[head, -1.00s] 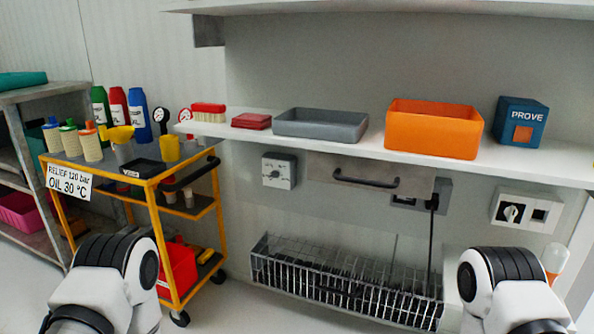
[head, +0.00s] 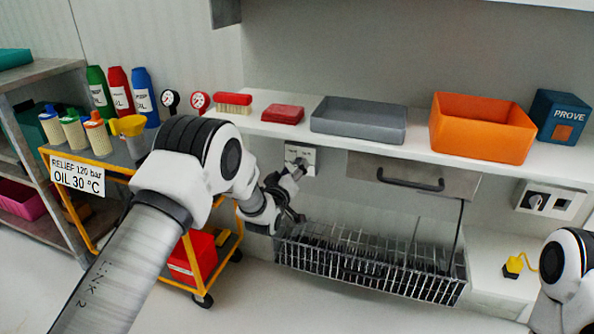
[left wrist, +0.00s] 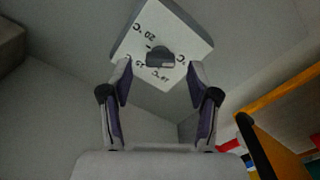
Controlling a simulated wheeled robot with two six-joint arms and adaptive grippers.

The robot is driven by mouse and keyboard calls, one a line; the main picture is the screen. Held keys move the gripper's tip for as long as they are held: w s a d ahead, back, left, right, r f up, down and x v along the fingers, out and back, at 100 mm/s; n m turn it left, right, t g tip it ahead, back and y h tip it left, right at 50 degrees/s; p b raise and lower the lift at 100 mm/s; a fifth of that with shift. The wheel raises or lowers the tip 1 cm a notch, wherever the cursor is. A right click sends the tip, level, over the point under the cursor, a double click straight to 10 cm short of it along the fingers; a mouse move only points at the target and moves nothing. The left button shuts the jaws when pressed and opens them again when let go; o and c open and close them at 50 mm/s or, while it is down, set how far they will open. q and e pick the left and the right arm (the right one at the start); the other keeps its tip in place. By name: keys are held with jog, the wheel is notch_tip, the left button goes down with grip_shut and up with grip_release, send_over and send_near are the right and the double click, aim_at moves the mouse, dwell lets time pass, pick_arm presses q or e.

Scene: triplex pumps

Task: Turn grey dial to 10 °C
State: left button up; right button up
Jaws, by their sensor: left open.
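The grey dial (left wrist: 160,57) sits in the middle of a white square plate (left wrist: 178,28) on the wall, with dark temperature marks around it. The marks look turned over in the left wrist view, and I cannot tell which one the dial points to. In the head view the plate (head: 300,150) is below the shelf, partly hidden by my left gripper (head: 285,188). In the left wrist view my left gripper (left wrist: 159,76) is open, its two fingertips apart on either side of the plate's near part. The dial shows between them, a little beyond the tips. My right gripper is out of view.
A white shelf (head: 415,150) with boxes runs above the plate. A drawer with a dark handle (head: 410,183) is to its right. A wire basket (head: 370,268) lies below. A yellow cart (head: 222,262) with bottles stands at left.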

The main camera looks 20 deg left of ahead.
pick_arm(q)
jog(key=shift+w, duration=0.95)
grip_shut()
jog(key=shift+m, duration=0.3)
jog(key=m+p, duration=0.2)
jog(key=m, duration=0.1)
jog(key=m+p, duration=0.2)
jog(key=m, duration=0.3)
jog(key=m+p, duration=0.1)
jog(key=m, duration=0.4)
jog(key=m+p, duration=0.1)
jog(key=m, duration=0.4)
jog(key=shift+p, duration=0.3)
